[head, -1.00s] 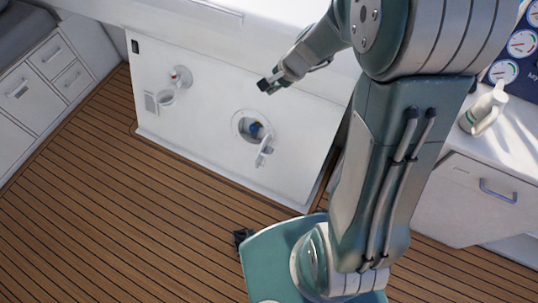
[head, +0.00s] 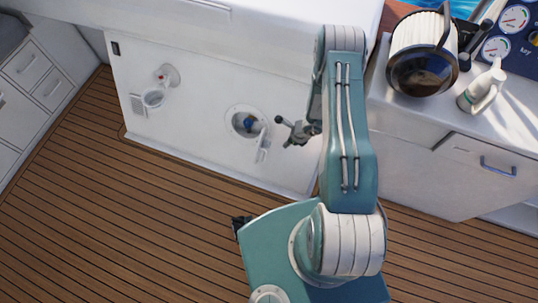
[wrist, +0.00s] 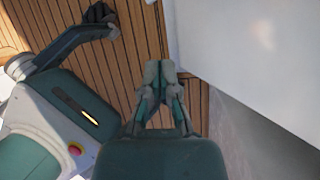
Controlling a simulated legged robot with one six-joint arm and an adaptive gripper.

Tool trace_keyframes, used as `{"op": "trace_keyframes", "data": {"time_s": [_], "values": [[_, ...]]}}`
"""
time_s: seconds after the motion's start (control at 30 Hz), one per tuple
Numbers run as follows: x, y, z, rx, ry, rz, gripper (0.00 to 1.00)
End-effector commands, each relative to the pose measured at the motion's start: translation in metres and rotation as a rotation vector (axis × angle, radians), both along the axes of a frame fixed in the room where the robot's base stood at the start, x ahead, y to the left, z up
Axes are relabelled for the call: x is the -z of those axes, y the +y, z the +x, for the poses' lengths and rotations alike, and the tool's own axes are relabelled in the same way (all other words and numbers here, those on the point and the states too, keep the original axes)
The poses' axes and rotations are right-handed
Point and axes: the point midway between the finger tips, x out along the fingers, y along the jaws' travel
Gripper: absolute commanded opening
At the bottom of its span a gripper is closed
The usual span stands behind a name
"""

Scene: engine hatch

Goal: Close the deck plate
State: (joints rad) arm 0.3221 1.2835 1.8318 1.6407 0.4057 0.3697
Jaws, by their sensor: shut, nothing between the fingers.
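The deck plate is on the white panel, with a round rim (head: 230,121) around an opening that holds a blue part (head: 249,122). Its white lid (head: 263,145) stands swung out at the lower right of the opening, so the plate is open. My gripper (head: 283,123) is just right of the lid in the head view, apart from it as far as I can tell. In the wrist view my gripper (wrist: 159,70) is shut and empty, with the wooden floor behind its fingertips. The plate and lid do not show in the wrist view.
The white panel (head: 200,65) holds another fitting (head: 167,76) at left. The plank floor (head: 110,200) is clear at left.

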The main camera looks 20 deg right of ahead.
Motion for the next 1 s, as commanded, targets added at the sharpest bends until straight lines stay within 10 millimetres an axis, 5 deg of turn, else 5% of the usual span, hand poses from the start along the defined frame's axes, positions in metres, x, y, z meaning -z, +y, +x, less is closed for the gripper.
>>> {"op": "trace_keyframes", "data": {"time_s": [0.1, 0.27, 0.9, 1.0], "values": [[0.028, -0.002, -0.018, 0.075, 0.054, 0.003, 0.00], [0.040, -0.001, -0.023, 0.103, 0.072, 0.002, 0.00], [0.132, 0.035, -0.008, 0.096, 0.071, 0.002, 0.00], [0.130, 0.048, 0.005, 0.095, 0.067, 0.001, 0.00]]}}
